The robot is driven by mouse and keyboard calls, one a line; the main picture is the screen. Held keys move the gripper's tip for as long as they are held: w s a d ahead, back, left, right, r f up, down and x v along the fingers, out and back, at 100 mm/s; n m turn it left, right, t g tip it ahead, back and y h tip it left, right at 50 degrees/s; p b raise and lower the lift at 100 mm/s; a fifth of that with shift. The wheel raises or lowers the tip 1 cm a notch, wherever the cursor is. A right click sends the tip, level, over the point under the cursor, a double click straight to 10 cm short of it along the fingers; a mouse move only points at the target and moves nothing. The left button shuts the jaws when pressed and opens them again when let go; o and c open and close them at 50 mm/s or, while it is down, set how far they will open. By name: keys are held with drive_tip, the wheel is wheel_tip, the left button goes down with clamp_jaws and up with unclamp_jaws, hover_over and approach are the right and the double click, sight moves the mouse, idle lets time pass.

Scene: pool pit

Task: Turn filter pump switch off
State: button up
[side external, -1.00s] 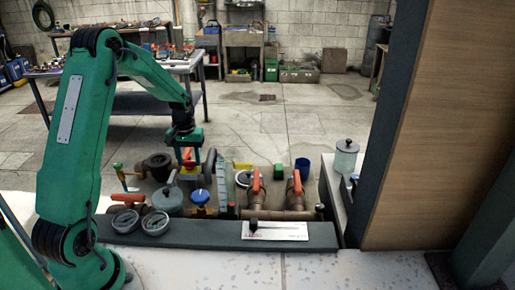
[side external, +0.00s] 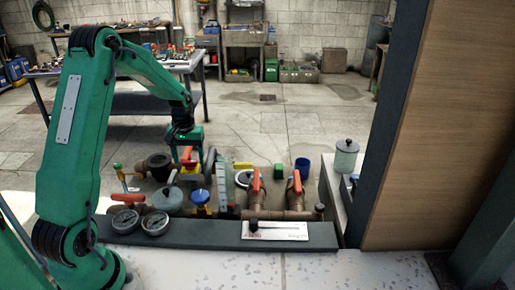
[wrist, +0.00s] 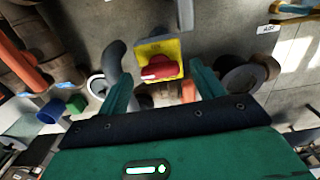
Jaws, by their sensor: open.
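A red rotary knob (wrist: 159,68) sits on a square yellow plate (wrist: 158,58) in the wrist view. I take this to be the pump switch. The knob's pointed end is toward the left of the picture. My gripper (wrist: 163,84) is open, with one green finger on each side below the plate in the picture. The knob shows between the fingers, and I see no contact. In the side view my gripper (side external: 187,157) hangs over the back left of the pipework.
Grey pipe (wrist: 115,60) curves close by the left finger. A dark round fitting (wrist: 240,78) lies right of the right finger. Orange-handled valves (side external: 256,182), a blue-topped valve (side external: 200,197) and round gauges (side external: 155,222) crowd the pit. The floor behind is mostly clear.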

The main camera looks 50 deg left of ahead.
sight(189, 161)
wheel_tip(189, 161, up, 7)
drive_tip(key=shift+r, duration=0.1)
idle(0.4)
drive_tip(key=shift+r, duration=0.1)
drive_tip(key=shift+d+r, duration=0.1)
drive_tip(key=shift+d, duration=0.05)
drive_tip(key=s+d+r+m+t, duration=0.25)
drive_tip(key=s+d+r, duration=0.3)
drive_tip(key=d, duration=0.45)
drive_tip(key=s+d+r+m+t, duration=0.1)
drive_tip(key=s+d+r+m, duration=0.3)
drive_tip(key=d+r, duration=0.4)
drive_tip(key=s+d+f+m+t, duration=0.1)
drive_tip(key=s+d+m+t, duration=0.1)
drive_tip(key=s+d, duration=0.4)
drive_tip(key=shift+s+d+m, duration=0.3)
drive_tip(key=shift+s+m, duration=0.05)
drive_tip(key=shift+s, duration=0.35)
